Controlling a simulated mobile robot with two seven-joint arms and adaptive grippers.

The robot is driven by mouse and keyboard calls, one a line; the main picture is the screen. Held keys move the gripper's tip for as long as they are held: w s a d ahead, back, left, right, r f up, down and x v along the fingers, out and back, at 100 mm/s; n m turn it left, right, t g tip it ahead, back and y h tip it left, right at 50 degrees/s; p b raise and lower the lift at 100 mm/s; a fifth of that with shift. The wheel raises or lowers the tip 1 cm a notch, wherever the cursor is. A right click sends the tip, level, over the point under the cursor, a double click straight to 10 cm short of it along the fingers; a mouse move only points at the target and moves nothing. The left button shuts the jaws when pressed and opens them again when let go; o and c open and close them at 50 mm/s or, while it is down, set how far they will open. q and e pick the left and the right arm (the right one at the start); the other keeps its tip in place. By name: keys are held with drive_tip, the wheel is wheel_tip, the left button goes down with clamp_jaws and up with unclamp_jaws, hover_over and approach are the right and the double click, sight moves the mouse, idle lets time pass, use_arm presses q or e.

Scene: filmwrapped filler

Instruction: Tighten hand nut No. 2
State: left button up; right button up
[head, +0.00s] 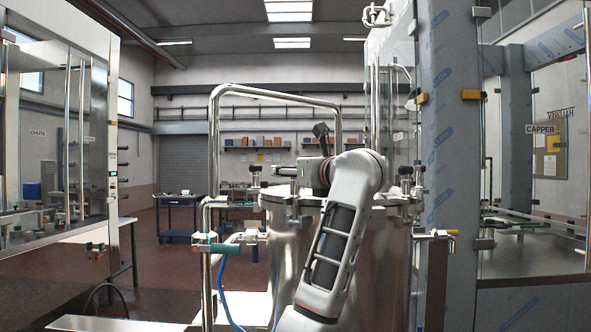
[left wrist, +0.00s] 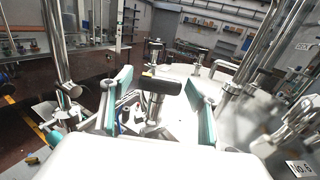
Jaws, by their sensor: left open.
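A steel tank (head: 285,235) with a flat lid stands in the middle of the head view, with dark-topped hand nuts around its rim. One rim nut (head: 255,175) is at the left, another (head: 405,178) at the right. My left gripper (left wrist: 159,79) is open in the left wrist view, with one teal-padded finger on each side of a hand nut with a black crossbar (left wrist: 160,85). Contact with the fingers cannot be told. More nuts (left wrist: 154,50) stand farther along the rim. A "No. 6" label (left wrist: 300,169) is at lower right. No "No. 2" label is readable. My right gripper is out of view.
A tall bent steel pipe (head: 213,130) rises at the tank's left, with a teal-handled valve (head: 215,248) below. A blue-filmed column (head: 447,130) stands close at the right. Glazed cabinets flank both sides. A dark trolley (head: 178,215) stands behind on open floor.

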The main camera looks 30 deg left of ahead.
use_arm(q)
drive_tip(key=shift+c, duration=0.4)
drive_tip(key=c, duration=1)
drive_tip(key=shift+c, duration=0.2)
